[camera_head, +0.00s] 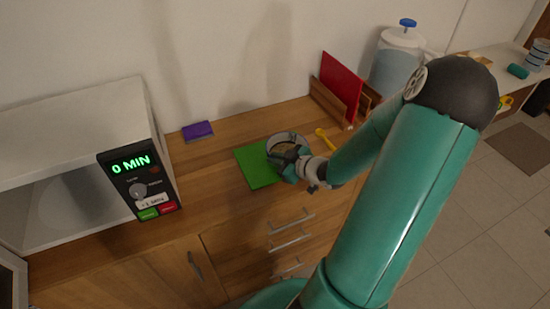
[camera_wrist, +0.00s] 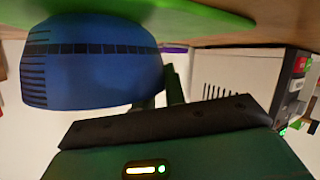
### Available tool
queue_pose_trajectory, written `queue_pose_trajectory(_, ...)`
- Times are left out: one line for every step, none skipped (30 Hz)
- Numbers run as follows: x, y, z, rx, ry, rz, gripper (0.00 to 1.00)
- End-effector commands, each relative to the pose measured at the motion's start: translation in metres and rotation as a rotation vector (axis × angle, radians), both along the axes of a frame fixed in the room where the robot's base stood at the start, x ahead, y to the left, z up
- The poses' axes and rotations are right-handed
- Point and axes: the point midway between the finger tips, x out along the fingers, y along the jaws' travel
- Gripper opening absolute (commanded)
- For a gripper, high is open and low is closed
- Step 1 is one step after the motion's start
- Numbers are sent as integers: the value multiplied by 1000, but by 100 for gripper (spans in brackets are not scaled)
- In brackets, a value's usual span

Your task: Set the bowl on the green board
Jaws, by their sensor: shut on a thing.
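The bowl (camera_head: 284,137) is at the right part of the green board (camera_head: 256,170), partly hidden by my gripper (camera_head: 288,159). In the wrist view, which looks upside down, the bowl (camera_wrist: 95,62) is blue with a dark band and line marks. The green board (camera_wrist: 200,17) spans the top of that view, right at the bowl's base. I cannot tell if the bowl rests on the board or hangs just above it. My gripper is shut on the bowl's side. The fingertips are mostly hidden.
A microwave with a lit panel (camera_head: 139,180) stands at the left, its door open. A purple block (camera_head: 198,130) lies behind the board. A yellow utensil (camera_head: 325,139), a rack with a red board (camera_head: 341,84) and a water container (camera_head: 396,62) are to the right.

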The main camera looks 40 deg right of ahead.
Motion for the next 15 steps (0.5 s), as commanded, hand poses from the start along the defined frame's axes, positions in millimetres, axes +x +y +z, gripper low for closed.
queue_pose_trajectory(0, 0, -1, 0, -1, 0, 0)
queue_pose_trajectory(0, 0, -2, 0, -1, 0, 0)
queue_pose_trajectory(-1, -1, -3, 1, 0, 0, 16)
queue_pose_trajectory(-1, -1, -3, 1, 0, -1, 22)
queue_pose_trajectory(-1, -1, -3, 1, 0, -1, 28)
queue_pose_trajectory(-1, -1, -3, 1, 0, 0, 34)
queue_pose_trajectory(-1, -1, -3, 1, 0, 0, 34)
queue_pose_trajectory(0, -1, -3, 1, 0, 0, 34)
queue_pose_trajectory(0, -1, -3, 1, 1, -1, 34)
queue_pose_trajectory(0, -1, -3, 1, 1, -1, 34)
queue_pose_trajectory(0, -1, -3, 1, 1, -1, 34)
queue_pose_trajectory(0, 0, -2, 1, 1, -1, 34)
queue_pose_trajectory(0, 0, -3, 1, 1, -1, 34)
queue_pose_trajectory(1, 0, -2, 0, 1, 0, 34)
queue_pose_trajectory(1, 0, -1, -1, 1, -1, 34)
